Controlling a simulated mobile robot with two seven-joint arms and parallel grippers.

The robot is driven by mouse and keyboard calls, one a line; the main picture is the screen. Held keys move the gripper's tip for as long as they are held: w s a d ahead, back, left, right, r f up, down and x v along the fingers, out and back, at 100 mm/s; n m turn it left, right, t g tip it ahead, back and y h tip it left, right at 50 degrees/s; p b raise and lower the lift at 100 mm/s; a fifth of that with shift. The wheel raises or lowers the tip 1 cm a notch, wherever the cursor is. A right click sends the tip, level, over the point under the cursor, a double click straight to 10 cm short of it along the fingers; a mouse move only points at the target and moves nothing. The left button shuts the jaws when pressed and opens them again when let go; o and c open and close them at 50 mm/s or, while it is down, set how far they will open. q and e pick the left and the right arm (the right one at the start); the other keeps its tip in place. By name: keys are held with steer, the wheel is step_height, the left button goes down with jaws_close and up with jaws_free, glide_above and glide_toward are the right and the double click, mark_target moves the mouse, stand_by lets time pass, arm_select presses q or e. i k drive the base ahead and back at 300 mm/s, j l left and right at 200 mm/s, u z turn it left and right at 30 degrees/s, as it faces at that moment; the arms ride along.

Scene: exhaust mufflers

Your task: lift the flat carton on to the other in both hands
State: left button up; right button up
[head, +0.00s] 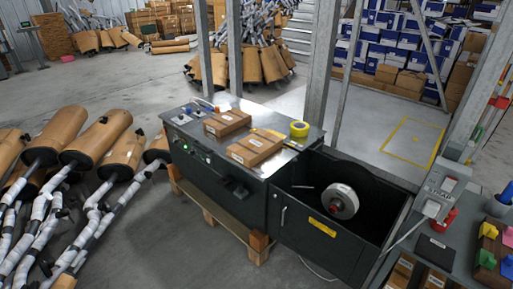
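Two flat brown cartons lie apart on the metal top of a dark machine. One carton (227,123) is farther back and to the left. The other carton (254,148) is nearer and to the right, by the machine top's front edge. Both lie flat, side by side with a narrow gap, neither on the other. Neither of my grippers shows in the head view.
A yellow tape roll (299,130) sits on the machine top (276,118) right of the cartons. An open dark bin (327,235) with a reel adjoins at right. Wrapped mufflers (97,138) crowd the floor at left. Steel posts (322,60) stand behind. A cluttered bench (440,250) is at lower right.

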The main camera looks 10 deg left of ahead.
mark_target(227, 118)
steer(key=i+j, duration=0.2)
steer(key=j, duration=0.15)
steer(key=i+j+z, duration=0.1)
steer(key=i+j, duration=0.25)
steer(key=j, duration=0.3)
steer(key=i+j+z, duration=0.1)
steer(key=j, duration=0.25)
steer(key=i+j, duration=0.3)
